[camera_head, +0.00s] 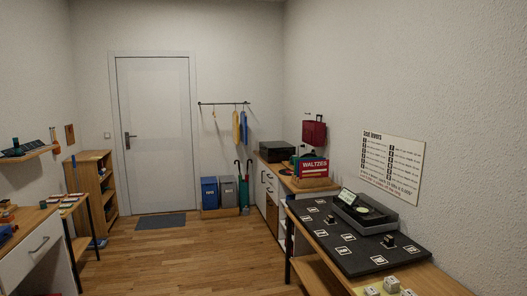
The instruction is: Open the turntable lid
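A flat black box (277,152) with a closed top sits on the far cabinet against the right wall; it may be the turntable with its lid down, but it is too small to tell. A dark, low device (375,221) with a round disc on top and a small light panel at its left end stands on the black board at the right. I cannot tell from this view which of the two is the turntable. My gripper does not show in the view.
A red crate marked WALTZES (314,167) stands on the counter nearer than the black box. A wooden table (427,277) with a black marked board (345,247) is at right. Bins (209,191) stand by the door (155,135).

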